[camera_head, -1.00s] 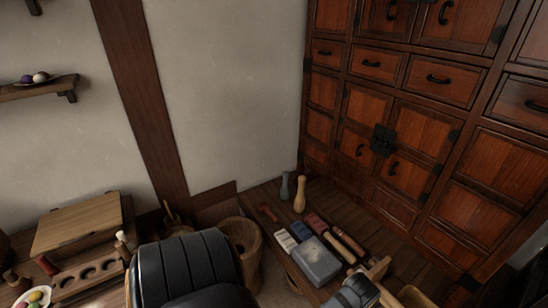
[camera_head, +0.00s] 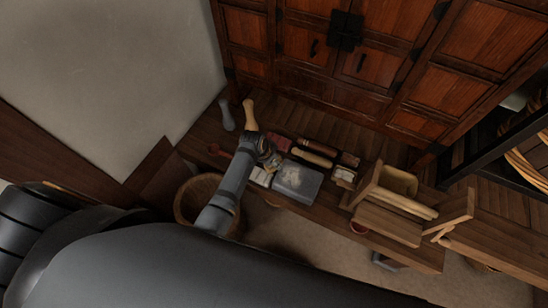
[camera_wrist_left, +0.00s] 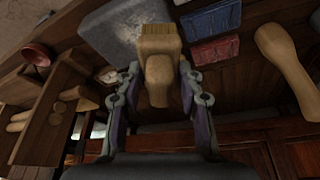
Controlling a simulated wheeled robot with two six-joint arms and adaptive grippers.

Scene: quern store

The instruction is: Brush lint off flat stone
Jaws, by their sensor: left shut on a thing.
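The flat stone (camera_head: 298,184) is a grey slab lying on the low wooden bench. A pale, fuzzy patch that looks like lint (camera_head: 290,172) shows on its top. My left gripper (camera_head: 268,158) is at the stone's upper-left side in the head view. In the left wrist view my left gripper (camera_wrist_left: 158,88) is shut on a wooden-handled brush (camera_wrist_left: 160,45), with its tan bristle end pointing up the picture. The stone's grey face (camera_wrist_left: 118,30) is behind and left of the brush there. I cannot tell whether the bristles touch it. My right gripper is out of view.
Red and blue blocks (camera_wrist_left: 212,35) and a wooden roller (camera_head: 312,147) lie beside the stone. A wooden pestle (camera_head: 250,114) and a grey one (camera_head: 226,115) stand at the left.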

